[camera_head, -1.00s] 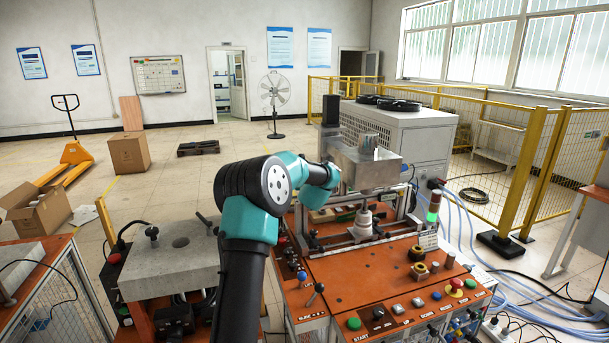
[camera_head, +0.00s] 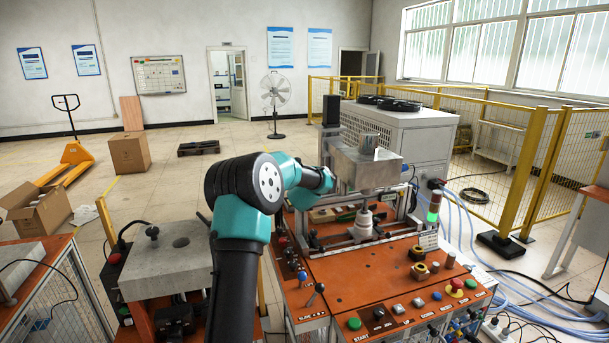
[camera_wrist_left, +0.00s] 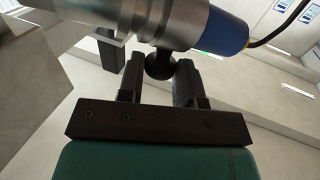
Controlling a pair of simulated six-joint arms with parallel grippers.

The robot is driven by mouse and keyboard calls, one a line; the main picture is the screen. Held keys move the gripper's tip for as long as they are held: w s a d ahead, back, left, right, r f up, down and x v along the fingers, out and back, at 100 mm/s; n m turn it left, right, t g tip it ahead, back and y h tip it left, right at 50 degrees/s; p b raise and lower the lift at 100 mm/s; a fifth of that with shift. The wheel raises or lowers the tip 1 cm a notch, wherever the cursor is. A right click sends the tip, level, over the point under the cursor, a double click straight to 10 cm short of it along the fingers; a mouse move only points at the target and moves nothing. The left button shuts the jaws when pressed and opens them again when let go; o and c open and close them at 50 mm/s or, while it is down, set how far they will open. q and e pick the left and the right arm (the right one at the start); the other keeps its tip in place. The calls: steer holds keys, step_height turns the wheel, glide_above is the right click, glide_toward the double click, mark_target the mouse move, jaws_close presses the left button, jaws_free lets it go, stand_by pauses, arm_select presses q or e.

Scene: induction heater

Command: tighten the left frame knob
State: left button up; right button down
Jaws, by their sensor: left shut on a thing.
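In the left wrist view my left gripper (camera_wrist_left: 160,82) has its two black fingers on either side of a round black knob (camera_wrist_left: 160,64) and is shut on it. The knob sits against a silver metal cylinder (camera_wrist_left: 165,22) with a blue end. In the head view my left arm reaches up to the left side of the heater's frame, beside a grey metal box (camera_head: 367,166). The fingers and the knob are hidden there by my own arm. My right gripper is in neither view.
The orange heater bench (camera_head: 350,280) carries buttons and small levers along its front. A grey block (camera_head: 170,270) on a stand is to the left. Yellow fencing (camera_head: 525,170) stands at the right. The floor behind is mostly open.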

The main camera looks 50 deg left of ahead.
arm_select(q)
steer(key=shift+m+t+h, duration=0.6)
steer(key=shift+t+h, duration=0.1)
steer(key=o, duration=0.9)
steer(key=shift+s, duration=0.1)
steer(key=v, duration=1.7)
steer(key=shift+d, duration=0.25)
